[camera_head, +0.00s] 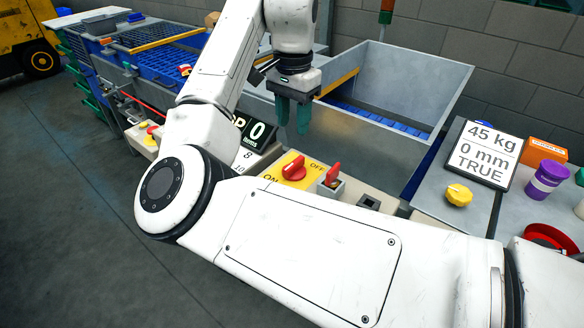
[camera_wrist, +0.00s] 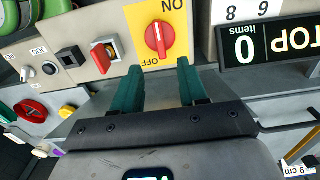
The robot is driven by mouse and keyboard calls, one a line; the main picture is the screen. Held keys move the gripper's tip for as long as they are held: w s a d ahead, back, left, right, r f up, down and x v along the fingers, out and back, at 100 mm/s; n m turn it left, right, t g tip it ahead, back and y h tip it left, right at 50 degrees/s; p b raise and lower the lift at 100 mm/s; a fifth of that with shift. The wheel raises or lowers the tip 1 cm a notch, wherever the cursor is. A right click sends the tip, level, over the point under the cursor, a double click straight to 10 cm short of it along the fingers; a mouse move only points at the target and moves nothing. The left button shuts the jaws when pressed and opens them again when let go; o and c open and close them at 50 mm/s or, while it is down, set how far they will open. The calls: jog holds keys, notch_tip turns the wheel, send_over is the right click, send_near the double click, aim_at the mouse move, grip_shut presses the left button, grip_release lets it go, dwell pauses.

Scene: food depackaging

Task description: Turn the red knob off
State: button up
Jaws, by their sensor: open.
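The red knob (camera_head: 294,168) sits on a yellow plate (camera_head: 270,181) marked ON and OFF, on the beige control panel. In the wrist view the red knob (camera_wrist: 159,40) is upright in the picture, with ON above it and OFF below it. My gripper (camera_head: 292,118) is above the panel, fingers pointing down, apart from the knob. In the wrist view its two green fingertips (camera_wrist: 160,68) are spread and empty, on either side below the knob.
A red switch (camera_head: 332,176) on a grey box stands beside the yellow plate. A black display (camera_head: 256,134) reads 0 items. A grey metal bin (camera_head: 385,75) stands behind. At the right are a yellow knob (camera_head: 459,194), a sign (camera_head: 481,155) and a purple container (camera_head: 545,180).

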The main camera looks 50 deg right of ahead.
aim_at(293, 164)
notch_tip(293, 164, down, 11)
jog(key=shift+f+b, duration=0.15)
jog(key=shift+b, duration=0.25)
grip_shut()
dwell(0.5)
